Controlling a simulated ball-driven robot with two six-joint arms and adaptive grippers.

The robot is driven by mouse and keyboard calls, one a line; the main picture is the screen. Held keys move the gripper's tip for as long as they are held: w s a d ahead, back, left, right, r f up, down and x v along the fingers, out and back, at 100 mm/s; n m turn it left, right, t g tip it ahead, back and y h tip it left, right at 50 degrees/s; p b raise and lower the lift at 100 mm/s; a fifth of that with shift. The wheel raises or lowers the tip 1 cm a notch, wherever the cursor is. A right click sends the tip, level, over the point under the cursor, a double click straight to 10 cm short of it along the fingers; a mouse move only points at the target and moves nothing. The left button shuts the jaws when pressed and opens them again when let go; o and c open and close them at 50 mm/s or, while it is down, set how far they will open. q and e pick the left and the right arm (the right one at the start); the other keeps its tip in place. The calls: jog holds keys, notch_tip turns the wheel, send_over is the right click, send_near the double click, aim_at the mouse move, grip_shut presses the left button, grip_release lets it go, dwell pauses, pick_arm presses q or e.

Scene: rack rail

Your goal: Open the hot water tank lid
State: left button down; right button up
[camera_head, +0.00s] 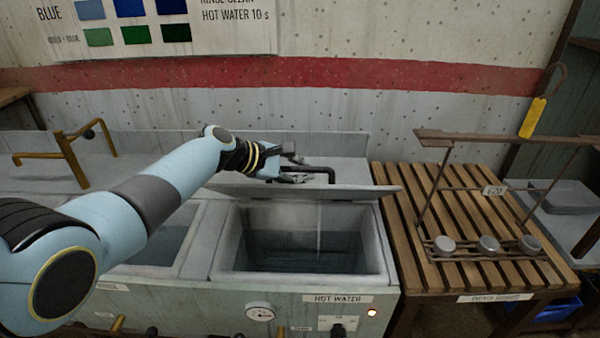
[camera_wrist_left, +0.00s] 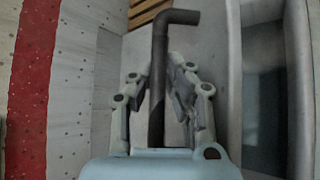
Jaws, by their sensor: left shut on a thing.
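The hot water tank (camera_head: 300,278) stands in the middle of the head view, its opening uncovered and its inside visible. Its grey lid (camera_head: 350,192) is seen nearly edge-on along the back of the opening, raised clear of the front rim. A dark bent bar (camera_head: 326,168) shows just behind and above the lid. My left gripper (camera_head: 296,178) is behind the lid's top edge. In the left wrist view, the dark bar (camera_wrist_left: 158,80) runs between the two fingers of the gripper (camera_wrist_left: 168,85), which is shut on it. My right gripper is not in view.
Left of the tank is another basin (camera_head: 160,245), partly hidden by my left arm. A slatted wooden table (camera_head: 400,220) on the right carries a metal rack (camera_head: 485,193) with several round grey pieces. A yellow tag (camera_head: 533,117) hangs above it. The wall stands behind.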

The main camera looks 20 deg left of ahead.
pick_arm(q)
jog(key=shift+w+r, duration=0.1)
jog(key=c, duration=1.6)
grip_release()
jog(key=shift+o, duration=0.2)
notch_tip(320, 180, up, 6)
send_over(258, 184)
jog(key=shift+w+a+r, duration=0.15)
jog(key=shift+w+a, duration=0.05)
jog(key=shift+w, duration=0.25)
